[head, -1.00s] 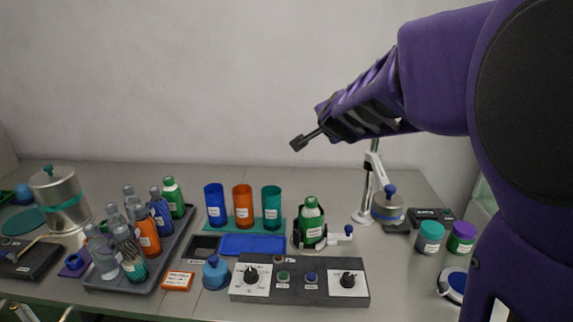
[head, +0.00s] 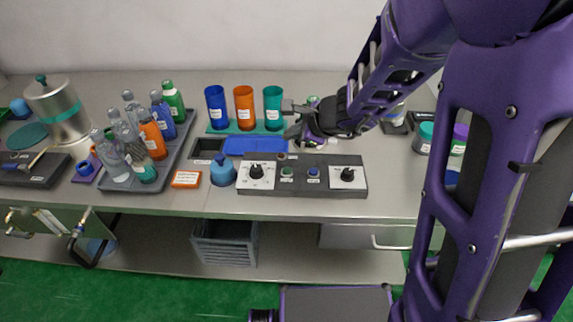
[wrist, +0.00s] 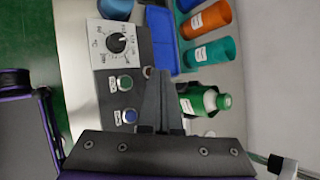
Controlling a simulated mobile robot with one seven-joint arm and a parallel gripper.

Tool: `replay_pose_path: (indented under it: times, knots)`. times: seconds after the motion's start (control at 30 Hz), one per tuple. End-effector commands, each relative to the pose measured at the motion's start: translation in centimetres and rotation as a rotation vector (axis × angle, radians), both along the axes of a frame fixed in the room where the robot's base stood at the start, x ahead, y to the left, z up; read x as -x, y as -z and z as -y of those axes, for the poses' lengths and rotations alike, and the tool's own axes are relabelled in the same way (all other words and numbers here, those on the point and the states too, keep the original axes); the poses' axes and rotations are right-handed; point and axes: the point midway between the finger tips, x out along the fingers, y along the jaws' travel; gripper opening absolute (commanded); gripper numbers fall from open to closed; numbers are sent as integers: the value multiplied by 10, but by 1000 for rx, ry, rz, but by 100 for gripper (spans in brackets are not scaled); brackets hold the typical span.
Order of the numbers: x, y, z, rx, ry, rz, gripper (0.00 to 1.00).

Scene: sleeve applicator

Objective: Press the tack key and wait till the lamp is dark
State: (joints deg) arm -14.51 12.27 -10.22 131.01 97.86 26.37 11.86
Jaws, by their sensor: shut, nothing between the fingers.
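A dark control panel (head: 318,182) lies near the table's front edge, with a green key (head: 287,172), a blue key (head: 313,172) and two dials on white plates. The key labels are too small to read, so I cannot tell which is the tack key. A small brownish round piece (head: 281,157), perhaps the lamp, sits above the green key and shows no clear glow. My gripper (head: 291,134) is shut and empty, above and behind the panel. In the wrist view its fingers (wrist: 155,76) appear beside the green key (wrist: 125,83); the blue key (wrist: 130,116) is also visible.
Blue, orange and teal cups (head: 272,107) stand behind a blue tray (head: 254,146). A blue squat bottle (head: 222,172) is left of the panel.

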Motion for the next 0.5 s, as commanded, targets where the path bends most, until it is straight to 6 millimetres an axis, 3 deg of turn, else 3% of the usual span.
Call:
replay_pose_path:
  times: [0.27,0.5]
  knots:
    - [0,4,0,2,-1,1,0]
    - [0,33,0,3,-2,0,0]
